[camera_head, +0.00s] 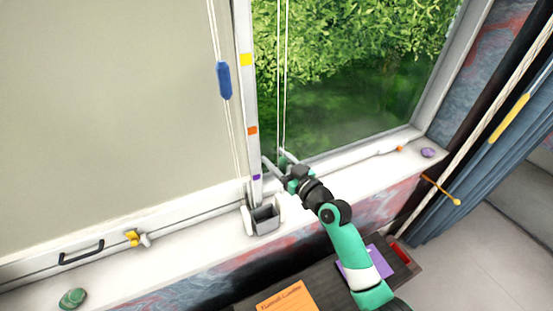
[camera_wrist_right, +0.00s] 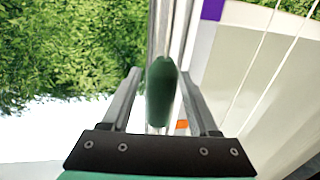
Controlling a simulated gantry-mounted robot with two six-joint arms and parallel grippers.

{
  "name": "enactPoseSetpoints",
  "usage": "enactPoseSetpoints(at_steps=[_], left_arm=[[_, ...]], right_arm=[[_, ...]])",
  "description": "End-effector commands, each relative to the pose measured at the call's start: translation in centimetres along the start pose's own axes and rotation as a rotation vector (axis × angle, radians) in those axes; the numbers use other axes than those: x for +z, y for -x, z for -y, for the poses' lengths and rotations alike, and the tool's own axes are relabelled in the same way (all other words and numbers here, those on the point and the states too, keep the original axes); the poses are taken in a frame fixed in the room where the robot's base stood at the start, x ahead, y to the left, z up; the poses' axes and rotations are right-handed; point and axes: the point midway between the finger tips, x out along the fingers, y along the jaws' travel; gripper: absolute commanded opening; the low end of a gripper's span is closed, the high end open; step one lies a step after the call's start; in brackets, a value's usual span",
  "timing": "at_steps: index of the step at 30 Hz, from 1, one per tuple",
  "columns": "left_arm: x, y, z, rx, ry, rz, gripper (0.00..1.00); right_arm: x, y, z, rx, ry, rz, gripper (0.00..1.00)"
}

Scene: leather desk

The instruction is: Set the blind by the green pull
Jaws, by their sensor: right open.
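The green pull (camera_wrist_right: 161,88) hangs on its cords and shows in the right wrist view between the two fingers of my right gripper (camera_wrist_right: 165,85). The fingers stand apart on both sides of it, and I cannot tell whether either touches it. In the head view my right gripper (camera_head: 275,160) reaches up to the pale cords (camera_head: 283,80) in front of the right pane, low down near the sill. The pull is largely hidden by the gripper there. The post beside the cords carries yellow (camera_head: 246,60), orange (camera_head: 252,130) and purple (camera_head: 256,177) marks. My left gripper is out of view.
A blue pull (camera_head: 224,80) hangs on cords before the lowered cream blind (camera_head: 110,100) at left. A grey open box (camera_head: 264,218) stands on the sill below the post. A green stone (camera_head: 73,298) and a purple stone (camera_head: 428,152) lie on the sill. A blue curtain (camera_head: 480,160) hangs at right.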

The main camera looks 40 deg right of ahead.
Motion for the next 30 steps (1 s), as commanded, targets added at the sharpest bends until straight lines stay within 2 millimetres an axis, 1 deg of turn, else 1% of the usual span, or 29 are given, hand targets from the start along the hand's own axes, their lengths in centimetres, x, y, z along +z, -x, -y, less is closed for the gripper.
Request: enactPoseSetpoints(at_steps=[1,2,3,5,9,11,12,30], left_arm=[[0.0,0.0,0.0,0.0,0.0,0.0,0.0],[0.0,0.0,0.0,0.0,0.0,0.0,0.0],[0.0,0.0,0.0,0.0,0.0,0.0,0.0],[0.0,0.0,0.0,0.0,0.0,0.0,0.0],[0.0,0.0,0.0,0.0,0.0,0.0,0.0],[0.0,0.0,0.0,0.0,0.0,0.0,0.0],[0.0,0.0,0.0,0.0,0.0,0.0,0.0],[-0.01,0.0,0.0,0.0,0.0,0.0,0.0]], right_arm=[[0.0,0.01,0.0,0.0,0.0,0.0,0.61],[0.0,0.02,0.0,0.0,0.0,0.0,0.57],[0.0,0.02,0.0,0.0,0.0,0.0,0.5],[-0.01,0.03,0.0,0.0,0.0,0.0,0.39],[-0.01,0.04,-0.01,0.0,0.0,0.0,0.14],[-0.01,0.04,-0.01,0.0,0.0,0.0,0.03],[-0.01,0.04,-0.01,0.0,0.0,0.0,0.0],[-0.03,0.05,-0.01,0.0,-0.001,-0.001,0.0]])
